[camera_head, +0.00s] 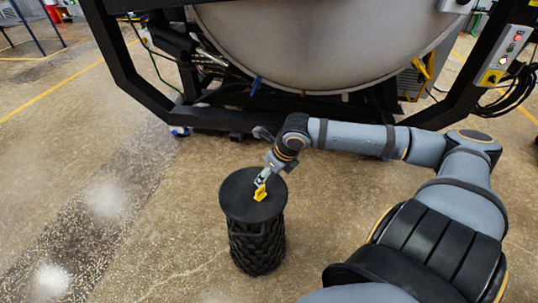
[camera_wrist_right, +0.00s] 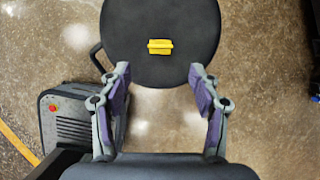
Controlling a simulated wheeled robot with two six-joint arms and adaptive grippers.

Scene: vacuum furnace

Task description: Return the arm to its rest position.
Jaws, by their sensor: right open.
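My right gripper (camera_head: 264,180) is at the end of the arm that comes in from the right in the head view. It hangs over the round black top of a stand (camera_head: 236,194), close to a small yellow object (camera_head: 260,193). In the right wrist view, my right gripper (camera_wrist_right: 160,105) is open, with its two fingers wide apart and nothing between them. The yellow object (camera_wrist_right: 160,47) lies on the black top (camera_wrist_right: 125,65), beyond the fingertips. My left gripper is not in view.
The large vacuum furnace (camera_head: 320,45) on its black frame (camera_head: 120,65) stands behind the arm. A control box (camera_head: 505,55) is on its right side. A grey box with a red button (camera_wrist_right: 75,125) shows at the wrist view's left. The floor left of the stand is clear.

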